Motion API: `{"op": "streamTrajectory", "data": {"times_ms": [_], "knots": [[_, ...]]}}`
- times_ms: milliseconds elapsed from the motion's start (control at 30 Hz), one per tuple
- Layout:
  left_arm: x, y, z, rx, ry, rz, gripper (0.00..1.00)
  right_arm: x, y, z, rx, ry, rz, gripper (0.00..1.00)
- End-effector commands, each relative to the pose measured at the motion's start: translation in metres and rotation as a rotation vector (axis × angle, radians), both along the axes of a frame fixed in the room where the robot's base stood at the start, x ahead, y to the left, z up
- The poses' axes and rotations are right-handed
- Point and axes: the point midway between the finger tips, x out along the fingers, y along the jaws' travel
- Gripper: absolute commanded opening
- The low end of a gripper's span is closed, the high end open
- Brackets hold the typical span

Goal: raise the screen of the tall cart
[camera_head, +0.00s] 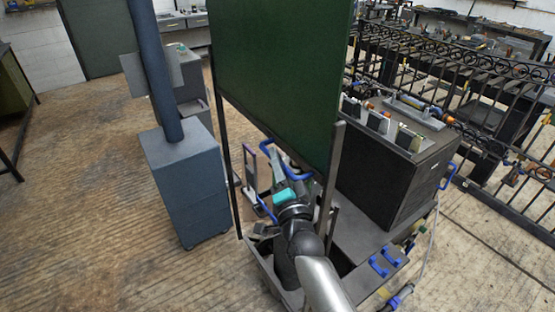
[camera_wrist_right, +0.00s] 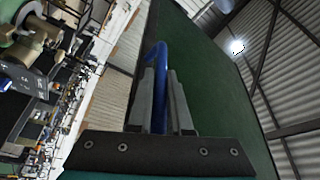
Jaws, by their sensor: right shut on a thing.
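The tall cart's dark green screen (camera_head: 285,75) stands upright between two dark posts (camera_head: 333,175) in the head view. Its lower edge slants down to the right, above the cart's grey base (camera_head: 268,272). A blue handle (camera_head: 299,176) sits at this lower edge. My right gripper (camera_head: 283,168) reaches up from below and is at the handle. In the right wrist view the two grey fingers (camera_wrist_right: 160,88) are closed around the blue handle (camera_wrist_right: 157,60), with the green screen (camera_wrist_right: 215,80) behind. My left gripper is not in view.
A blue-grey cabinet with a column (camera_head: 185,185) stands to the left. A dark box (camera_head: 395,180) with tools on top stands close on the right, beside blue handles (camera_head: 385,262). Black railings (camera_head: 475,85) run behind it. The wooden floor (camera_head: 85,190) at left is clear.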

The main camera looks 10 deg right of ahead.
Motion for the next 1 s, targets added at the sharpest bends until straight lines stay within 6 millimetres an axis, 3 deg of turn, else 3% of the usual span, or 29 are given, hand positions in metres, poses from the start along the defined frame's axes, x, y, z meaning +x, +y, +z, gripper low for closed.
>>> {"op": "streamTrajectory", "data": {"times_ms": [400, 433, 700, 1000], "knots": [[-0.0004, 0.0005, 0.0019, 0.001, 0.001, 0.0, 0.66, 0.0009, 0.0001, 0.0081, -0.005, -0.014, -0.002, 0.0], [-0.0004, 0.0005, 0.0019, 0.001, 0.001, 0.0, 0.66, 0.0009, 0.0, 0.0084, -0.005, -0.014, -0.002, 0.18], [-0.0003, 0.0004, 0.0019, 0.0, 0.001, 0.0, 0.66, 0.0007, 0.0001, 0.0064, -0.003, -0.01, -0.002, 0.47], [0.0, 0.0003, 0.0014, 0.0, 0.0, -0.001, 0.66, -0.002, 0.0, 0.003, -0.003, -0.004, -0.001, 0.47]]}}
